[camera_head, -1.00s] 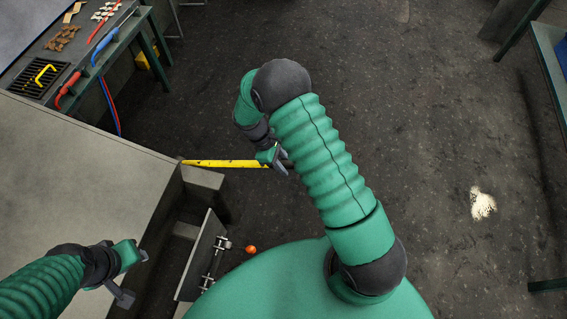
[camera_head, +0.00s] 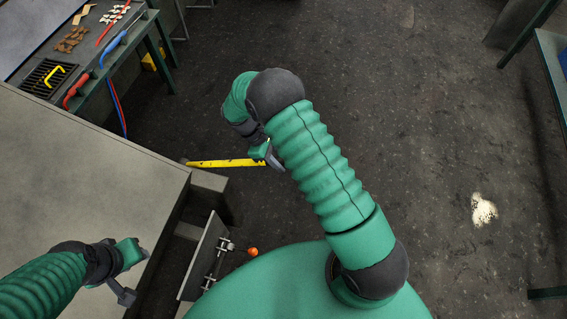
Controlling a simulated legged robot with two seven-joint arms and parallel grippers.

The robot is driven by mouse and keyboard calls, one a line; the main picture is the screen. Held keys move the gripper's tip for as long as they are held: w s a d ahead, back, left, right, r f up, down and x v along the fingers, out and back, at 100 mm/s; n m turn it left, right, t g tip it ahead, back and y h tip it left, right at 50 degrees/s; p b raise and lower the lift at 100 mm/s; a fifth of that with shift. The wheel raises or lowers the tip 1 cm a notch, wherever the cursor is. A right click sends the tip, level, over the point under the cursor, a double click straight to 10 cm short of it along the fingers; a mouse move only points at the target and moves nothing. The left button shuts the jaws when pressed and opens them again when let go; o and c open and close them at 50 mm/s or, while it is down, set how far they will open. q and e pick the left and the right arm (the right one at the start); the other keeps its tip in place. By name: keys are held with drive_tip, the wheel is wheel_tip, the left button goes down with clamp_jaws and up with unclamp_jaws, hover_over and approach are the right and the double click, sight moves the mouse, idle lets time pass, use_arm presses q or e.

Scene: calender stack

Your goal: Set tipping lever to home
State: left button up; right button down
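A yellow bar with dark marks (camera_head: 225,163) runs level from the corner of the large grey surface to my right gripper. A small orange knob (camera_head: 253,252) sits beside a grey metal plate with brackets (camera_head: 208,256), close to my green body. I cannot tell which of these is the tipping lever. My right gripper (camera_head: 272,157) is at the bar's right end, partly hidden by my forearm; contact and finger opening are unclear. My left gripper (camera_head: 138,274) is open and empty, over the edge of the grey surface.
The large grey surface (camera_head: 80,185) fills the left. Behind it a workbench (camera_head: 101,75) holds tools, a black tray with a yellow handle (camera_head: 50,77) and small parts. Another table edge (camera_head: 553,75) stands at the right. The dark floor between is clear, with a pale patch (camera_head: 483,210).

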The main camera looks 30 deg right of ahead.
drive_tip(key=shift+w+a+r, duration=0.15)
drive_tip(key=shift+w+r, duration=0.2)
drive_tip(key=shift+r, duration=0.15)
drive_tip(key=shift+p+v, duration=0.35)
drive_tip(key=shift+v, duration=0.7)
drive_tip(key=shift+w+a+r+g+h, duration=0.2)
drive_tip(key=shift+w+r, duration=0.05)
drive_tip(key=shift+r, duration=0.15)
drive_tip(key=shift+w+a+r+g+h, duration=0.2)
drive_tip(key=shift+w+r, duration=0.1)
drive_tip(key=shift+r, duration=0.15)
drive_tip(key=shift+w+a+r, duration=0.25)
drive_tip(key=shift+r, duration=0.25)
